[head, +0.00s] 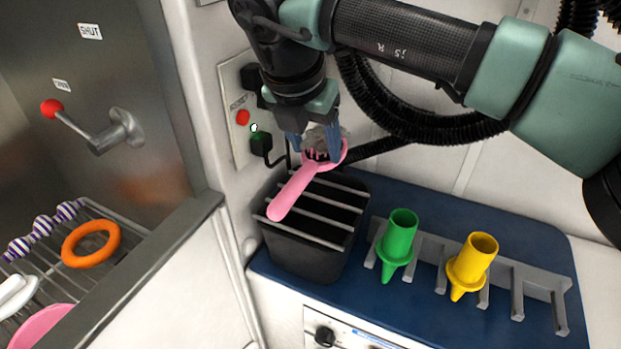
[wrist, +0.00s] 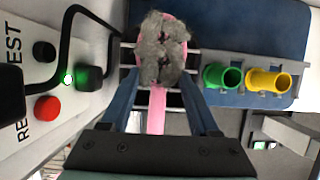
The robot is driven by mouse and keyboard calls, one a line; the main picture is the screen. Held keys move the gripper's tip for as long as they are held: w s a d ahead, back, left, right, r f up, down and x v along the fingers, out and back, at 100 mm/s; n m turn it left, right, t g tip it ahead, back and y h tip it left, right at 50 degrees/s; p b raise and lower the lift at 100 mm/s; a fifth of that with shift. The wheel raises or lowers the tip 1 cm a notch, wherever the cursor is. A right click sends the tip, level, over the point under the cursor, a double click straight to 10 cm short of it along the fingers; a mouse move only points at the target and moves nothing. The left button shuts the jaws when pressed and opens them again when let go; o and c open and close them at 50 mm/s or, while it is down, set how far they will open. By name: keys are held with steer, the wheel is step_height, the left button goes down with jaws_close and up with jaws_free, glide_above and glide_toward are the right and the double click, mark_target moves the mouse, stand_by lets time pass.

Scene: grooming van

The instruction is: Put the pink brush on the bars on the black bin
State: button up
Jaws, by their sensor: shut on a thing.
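The pink brush (head: 292,190) is in my gripper (head: 318,154), above the black bin (head: 307,255). Its handle slopes down toward the front left over the bars (head: 325,201). Grey fluff covers the brush head; in the wrist view the brush (wrist: 157,108) shows this fluff between my gripper's blue fingers (wrist: 160,85). The fingers are shut on the head end. The bars run across the bin's open top, and the brush hides part of them. I cannot tell whether the handle touches a bar.
A green cone (head: 397,240) and a yellow cone (head: 472,262) sit in a grey rack (head: 517,293) to the right on the blue mat (head: 355,292). A wall panel with a red button (head: 243,117) and a plugged-in cable stands close behind the bin at left.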

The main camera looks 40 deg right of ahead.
step_height(320, 180, down, 7)
steer(key=shift+f, duration=0.15)
steer(key=shift+f+b, duration=0.1)
steer(key=shift+b, duration=0.3)
steer(key=o, duration=1.4)
steer(key=shift+o, duration=0.2)
